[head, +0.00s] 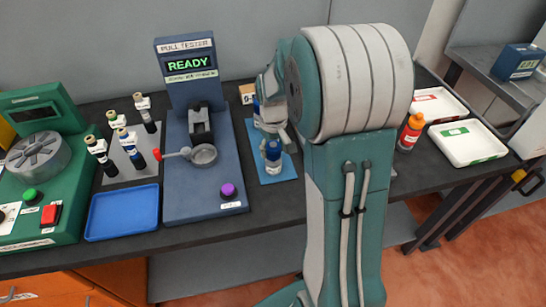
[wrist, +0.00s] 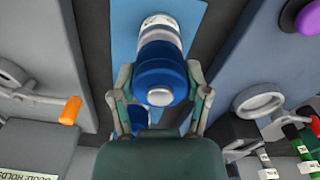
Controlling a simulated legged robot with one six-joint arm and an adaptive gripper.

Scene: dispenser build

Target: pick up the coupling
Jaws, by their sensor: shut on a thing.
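The coupling (wrist: 160,70) looks like a short blue cylinder with a white band and a small silver end. In the wrist view it sits between the two fingers of my gripper (wrist: 160,100), which are shut on its sides. In the head view the coupling (head: 273,153) shows below my gripper (head: 272,135), over a blue mat (head: 279,176). I cannot tell whether it touches the mat. Another blue part (head: 256,108) shows behind my gripper, mostly hidden by it.
The blue-grey pull tester (head: 205,125), its screen reading READY, stands close to the left of the mat. Farther left are a blue tray (head: 122,232) and a green machine (head: 70,215). An orange bottle (head: 410,132) and two white trays (head: 470,160) are right of my arm.

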